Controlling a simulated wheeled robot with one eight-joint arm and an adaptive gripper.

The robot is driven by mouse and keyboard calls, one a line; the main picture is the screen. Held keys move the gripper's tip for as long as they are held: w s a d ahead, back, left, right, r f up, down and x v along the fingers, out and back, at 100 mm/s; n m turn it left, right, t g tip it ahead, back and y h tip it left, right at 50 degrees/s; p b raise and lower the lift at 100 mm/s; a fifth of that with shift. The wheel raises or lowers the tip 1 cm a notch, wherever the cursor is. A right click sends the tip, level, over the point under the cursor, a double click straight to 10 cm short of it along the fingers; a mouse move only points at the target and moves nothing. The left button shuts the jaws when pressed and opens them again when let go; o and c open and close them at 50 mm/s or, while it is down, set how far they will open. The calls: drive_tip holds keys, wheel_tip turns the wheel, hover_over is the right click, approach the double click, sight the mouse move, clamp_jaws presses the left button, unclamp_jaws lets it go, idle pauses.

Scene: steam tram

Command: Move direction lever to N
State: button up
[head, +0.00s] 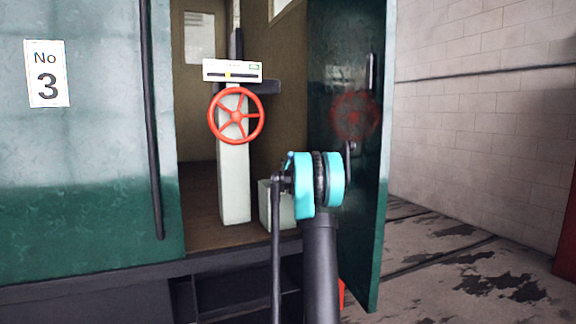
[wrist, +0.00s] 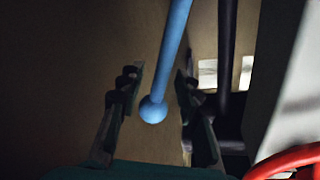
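A blue rod with a ball end (wrist: 153,110) shows in the wrist view, its ball toward the bottom. It looks like a lever, but I see no label saying it is the direction lever. My gripper (wrist: 158,76) is open, with one finger on each side of the rod. A gap shows on both sides, and I cannot tell how far ahead the rod is. A white scale plate (head: 232,70) with a yellow mark sits atop a pale column (head: 234,185); its letters are unreadable. In the head view my gripper cannot be made out.
A red handwheel (head: 236,114) is on the column, and a red rim (wrist: 290,160) shows at lower right in the wrist view. A dark rod (wrist: 227,50) stands right of the blue one. The open green door (head: 345,200) stands right of the doorway.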

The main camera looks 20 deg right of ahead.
drive_tip(key=shift+w, duration=0.35)
clamp_jaws()
idle(0.3)
